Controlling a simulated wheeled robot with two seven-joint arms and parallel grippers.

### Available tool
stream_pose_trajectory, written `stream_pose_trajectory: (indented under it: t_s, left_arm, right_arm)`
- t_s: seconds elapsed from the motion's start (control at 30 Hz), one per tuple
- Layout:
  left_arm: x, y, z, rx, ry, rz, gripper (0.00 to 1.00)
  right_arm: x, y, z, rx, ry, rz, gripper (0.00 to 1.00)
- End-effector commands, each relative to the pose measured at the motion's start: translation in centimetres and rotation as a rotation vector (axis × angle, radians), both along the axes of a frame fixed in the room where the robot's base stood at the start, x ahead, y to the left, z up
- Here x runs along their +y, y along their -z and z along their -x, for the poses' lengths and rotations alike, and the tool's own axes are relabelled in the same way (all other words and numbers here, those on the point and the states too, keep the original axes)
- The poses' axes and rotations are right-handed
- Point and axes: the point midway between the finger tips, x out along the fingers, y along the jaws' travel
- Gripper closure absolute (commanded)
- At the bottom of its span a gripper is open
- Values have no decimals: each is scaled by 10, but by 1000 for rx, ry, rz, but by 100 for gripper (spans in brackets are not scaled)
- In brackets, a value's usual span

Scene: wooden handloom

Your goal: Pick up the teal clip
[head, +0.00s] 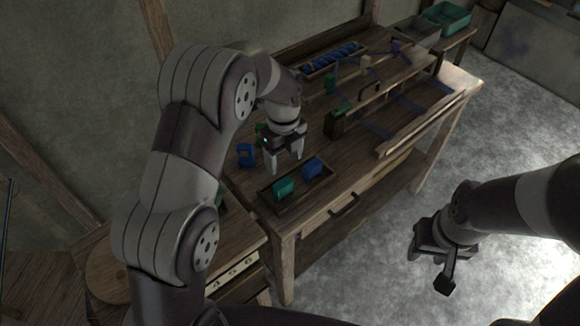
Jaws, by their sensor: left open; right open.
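A teal clip (284,188) stands in a shallow wooden tray (265,196) at the front left of the loom table. A blue clip (312,167) stands beside it in the same tray, to its right. My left gripper (284,163) is open and points down, just behind and above the tray. Its fingers look empty and apart from both clips. My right gripper (430,270) is open and empty, low over the floor to the right of the table.
Another blue clip (246,154) stands on the table left of my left gripper. A green piece (339,109) sits near the loom's wooden bar (372,101). A long tray of blue pieces (330,59) lies at the back. A teal bin (446,17) stands at the far right.

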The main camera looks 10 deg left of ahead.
Motion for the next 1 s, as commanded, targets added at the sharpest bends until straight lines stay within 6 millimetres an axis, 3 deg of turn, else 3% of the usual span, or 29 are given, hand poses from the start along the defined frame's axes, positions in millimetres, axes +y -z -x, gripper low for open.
stream_pose_trajectory:
  t_s: [0.3,0.47,0.7,0.97,1.0]
  left_arm:
    - [0,60,2,4,-1,0,32]
    - [1,79,3,2,-2,-1,32]
    - [3,120,4,1,-2,0,32]
    - [3,126,4,-1,-2,0,32]
    - [3,126,4,-1,-2,0,45]
  right_arm:
    - [0,-6,1,0,0,0,57]
    - [0,-9,0,1,0,0,57]
    - [0,-16,0,0,0,0,57]
    - [0,-16,0,0,0,0,57]
    - [0,-16,0,0,0,0,57]
